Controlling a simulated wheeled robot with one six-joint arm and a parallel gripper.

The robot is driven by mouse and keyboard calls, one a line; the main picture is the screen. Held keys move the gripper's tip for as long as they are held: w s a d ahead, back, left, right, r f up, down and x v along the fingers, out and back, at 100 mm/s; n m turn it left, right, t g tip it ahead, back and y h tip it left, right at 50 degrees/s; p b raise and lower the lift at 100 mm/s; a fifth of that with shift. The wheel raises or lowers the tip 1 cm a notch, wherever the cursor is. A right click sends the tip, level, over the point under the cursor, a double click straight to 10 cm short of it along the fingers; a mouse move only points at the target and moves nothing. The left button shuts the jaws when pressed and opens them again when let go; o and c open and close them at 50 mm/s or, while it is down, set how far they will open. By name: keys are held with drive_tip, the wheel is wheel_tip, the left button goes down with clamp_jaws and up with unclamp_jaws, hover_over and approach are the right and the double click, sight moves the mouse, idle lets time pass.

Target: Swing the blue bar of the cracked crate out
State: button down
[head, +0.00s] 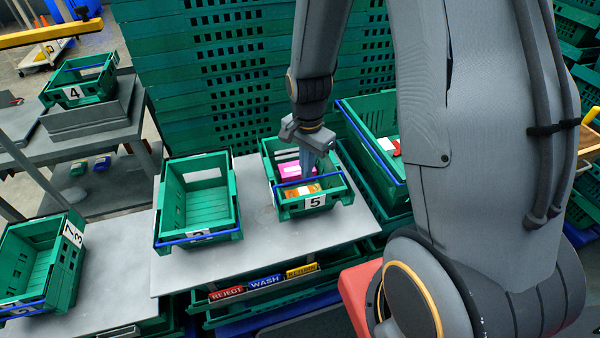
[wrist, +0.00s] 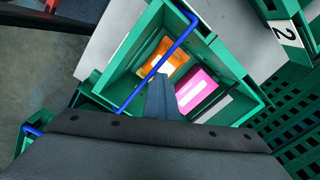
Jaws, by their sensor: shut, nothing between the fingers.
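A green crate labelled 5 (head: 270,178) stands on the grey table under my gripper (head: 306,176). It holds a pink pack and an orange pack. Its blue bar (head: 333,178) crosses the open top near the labelled side. The wrist view also shows the blue bar (wrist: 170,50) running diagonally over the crate (wrist: 232,65). My gripper (wrist: 158,82) is shut and empty, with its tips over the crate's opening close to the bar. I cannot tell whether they touch. No crack is clearly visible, so I cannot tell which crate is cracked.
An empty green crate (head: 167,205) with a blue bar stands left of crate 5. Another crate (head: 68,270) is at the far left. A larger green crate (head: 352,125) is close on the right. REJECT and WASH signs (head: 265,282) are below the table's front edge.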

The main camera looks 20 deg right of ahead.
drive_tip(key=shift+s+r, duration=0.2)
drive_tip(key=shift+s, duration=0.05)
idle(0.3)
drive_tip(key=shift+s+r+p, duration=0.3)
drive_tip(key=shift+s+p, duration=0.15)
drive_tip(key=shift+p, duration=0.2)
drive_tip(key=shift+s, duration=0.1)
drive_tip(key=shift+s+r+p, duration=0.2)
drive_tip(key=shift+s+p, duration=0.25)
drive_tip(key=shift+s, duration=0.4)
drive_tip(key=shift+s+p, duration=0.3)
drive_tip(key=shift+s, duration=0.15)
idle(0.7)
